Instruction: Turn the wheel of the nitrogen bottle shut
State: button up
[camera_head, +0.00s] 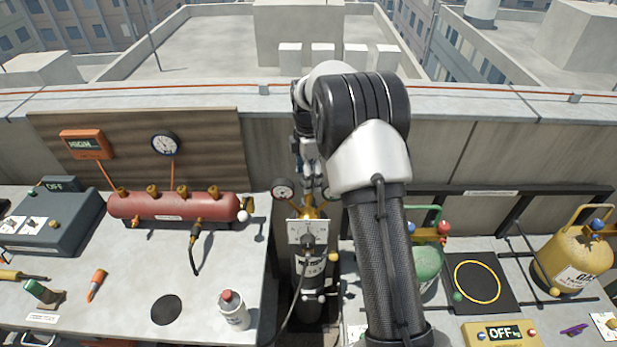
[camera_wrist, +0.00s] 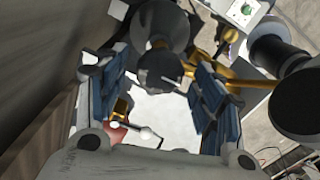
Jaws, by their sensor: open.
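The nitrogen bottle (camera_head: 311,275) stands upright in the gap between the two benches, dark with a pale label. Its brass valve (camera_head: 312,213) carries two round gauges, one on each side. My gripper (camera_head: 308,165) points down just above the valve, partly hidden by my arm. In the wrist view my gripper (camera_wrist: 158,85) is open, with a blue-padded finger on each side. A dark round part (camera_wrist: 165,70) shows between the fingers, with a gap to each pad. I cannot tell whether it is the wheel. The wheel is not clear in the head view.
The left gauge (camera_head: 283,190) and a card (camera_head: 307,233) sit close to the valve. A red manifold (camera_head: 175,205) and a white bottle (camera_head: 233,310) are on the left bench. A green cylinder (camera_head: 427,262) and a yellow cylinder (camera_head: 577,262) stand right. The parapet wall is behind.

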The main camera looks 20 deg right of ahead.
jog(key=shift+f, duration=0.15)
jog(key=shift+c, duration=0.2)
jog(key=c, duration=1)
